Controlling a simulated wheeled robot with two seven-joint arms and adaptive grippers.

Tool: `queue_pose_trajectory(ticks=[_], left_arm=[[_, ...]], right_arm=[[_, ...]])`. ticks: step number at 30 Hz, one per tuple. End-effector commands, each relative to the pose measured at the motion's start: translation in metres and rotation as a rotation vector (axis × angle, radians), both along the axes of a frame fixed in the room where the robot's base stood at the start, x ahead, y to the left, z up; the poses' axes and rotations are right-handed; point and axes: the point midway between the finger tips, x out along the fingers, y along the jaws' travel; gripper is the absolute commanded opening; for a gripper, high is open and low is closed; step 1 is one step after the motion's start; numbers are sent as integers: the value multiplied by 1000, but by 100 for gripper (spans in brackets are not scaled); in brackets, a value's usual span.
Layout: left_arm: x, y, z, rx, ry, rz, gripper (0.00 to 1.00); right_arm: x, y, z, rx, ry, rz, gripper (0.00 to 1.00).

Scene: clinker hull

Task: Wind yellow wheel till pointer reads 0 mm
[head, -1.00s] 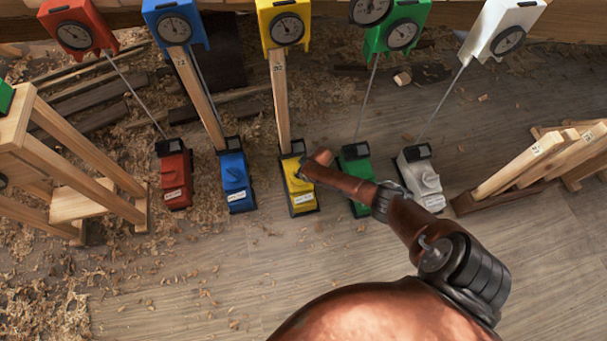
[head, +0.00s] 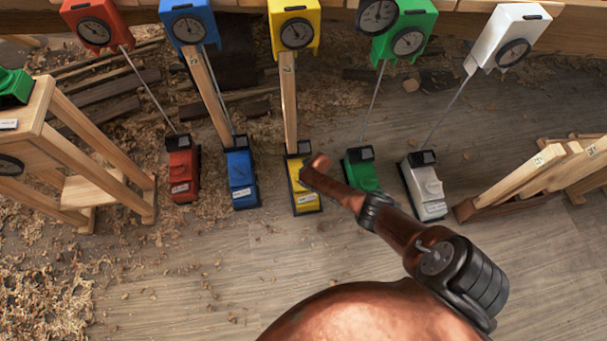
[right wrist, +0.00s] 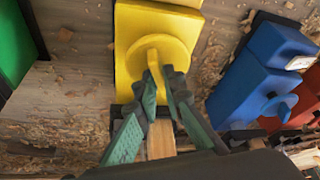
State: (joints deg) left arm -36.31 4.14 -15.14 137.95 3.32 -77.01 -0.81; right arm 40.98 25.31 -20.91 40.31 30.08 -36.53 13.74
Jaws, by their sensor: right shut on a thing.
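The yellow jack (head: 306,198) stands on the floor, with a wooden post rising from it to the yellow dial gauge (head: 296,33). The gauge has a dark rim and a pale face; its pointer is too small to read. In the right wrist view, the yellow wheel (right wrist: 155,48) sits on the jack's yellow body (right wrist: 135,25). In the head view my right arm reaches the jack from the lower right and the fingers are hidden. My left gripper is not in view.
Blue (head: 241,180) and red (head: 182,172) jacks stand to the left, green (head: 361,172) and white (head: 425,190) ones to the right, close to my arm. Shavings litter the floor.

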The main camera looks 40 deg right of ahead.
Motion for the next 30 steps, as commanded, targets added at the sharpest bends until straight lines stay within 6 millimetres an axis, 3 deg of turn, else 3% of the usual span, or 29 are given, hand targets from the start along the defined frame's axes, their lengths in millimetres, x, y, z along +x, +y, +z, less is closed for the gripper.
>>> queue_pose_trajectory(ticks=[1, 2, 9, 21, 30], left_arm=[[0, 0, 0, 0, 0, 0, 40], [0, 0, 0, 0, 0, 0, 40], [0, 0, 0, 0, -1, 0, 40], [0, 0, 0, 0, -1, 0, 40], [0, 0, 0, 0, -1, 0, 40]], right_arm=[[3, -1, 3, -2, -8, 1, 0], [4, -1, 3, -2, -8, 1, 11], [2, -1, 2, -1, -4, 1, 26], [-1, 0, 4, 1, -2, 2, 26], [-11, 1, 29, 0, -4, 2, 26]])
